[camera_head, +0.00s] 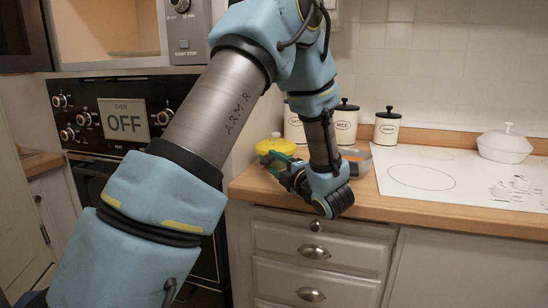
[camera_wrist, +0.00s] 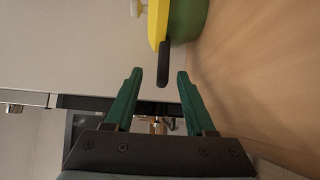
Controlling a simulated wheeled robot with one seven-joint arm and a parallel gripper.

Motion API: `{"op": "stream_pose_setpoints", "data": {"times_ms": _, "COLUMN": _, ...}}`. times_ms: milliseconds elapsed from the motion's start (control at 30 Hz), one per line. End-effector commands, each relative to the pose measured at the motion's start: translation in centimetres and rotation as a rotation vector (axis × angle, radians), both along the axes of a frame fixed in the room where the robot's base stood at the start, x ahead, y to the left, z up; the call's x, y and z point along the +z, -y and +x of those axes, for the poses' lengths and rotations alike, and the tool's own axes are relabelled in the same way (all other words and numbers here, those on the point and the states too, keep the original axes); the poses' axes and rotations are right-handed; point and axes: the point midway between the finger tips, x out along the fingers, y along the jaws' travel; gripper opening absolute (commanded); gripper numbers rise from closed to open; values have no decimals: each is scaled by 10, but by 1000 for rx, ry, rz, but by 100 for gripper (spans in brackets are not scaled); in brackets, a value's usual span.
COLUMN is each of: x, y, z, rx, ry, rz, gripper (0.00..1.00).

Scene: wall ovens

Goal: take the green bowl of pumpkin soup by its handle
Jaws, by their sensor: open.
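The green bowl (camera_wrist: 188,20) with a yellow lid (camera_wrist: 155,22) is at the top of the wrist view, cut off by the frame edge. Its black handle (camera_wrist: 163,62) points toward my gripper (camera_wrist: 159,73). My gripper is open, with one green finger on each side of the handle's end. A gap shows between the handle and both fingers. In the head view the yellow lid (camera_head: 276,145) shows at the counter's left end, and my gripper (camera_head: 272,160) is just in front of it. The bowl's body is mostly hidden there, and the soup is covered by the lid.
The wooden counter (camera_head: 247,187) runs close along the right of the wrist view. A clear container (camera_head: 358,160) with orange contents stands behind my wrist. White canisters (camera_head: 345,125) stand at the back. A cooktop (camera_head: 425,177) with a white pot (camera_head: 504,147) lies right; the oven wall is left.

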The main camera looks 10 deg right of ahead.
Motion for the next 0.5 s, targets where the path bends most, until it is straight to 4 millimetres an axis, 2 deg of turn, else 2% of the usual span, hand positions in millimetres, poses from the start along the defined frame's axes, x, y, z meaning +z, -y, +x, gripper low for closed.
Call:
{"op": "stream_pose_setpoints", "data": {"times_ms": 300, "x": -2, "y": -14, "z": 40, "rx": 2, "ry": 0, "rz": 1, "gripper": 55}}
{"op": "stream_pose_setpoints", "data": {"times_ms": 500, "x": -4, "y": -16, "z": 49, "rx": 0, "ry": 0, "rz": 1, "gripper": 55}}
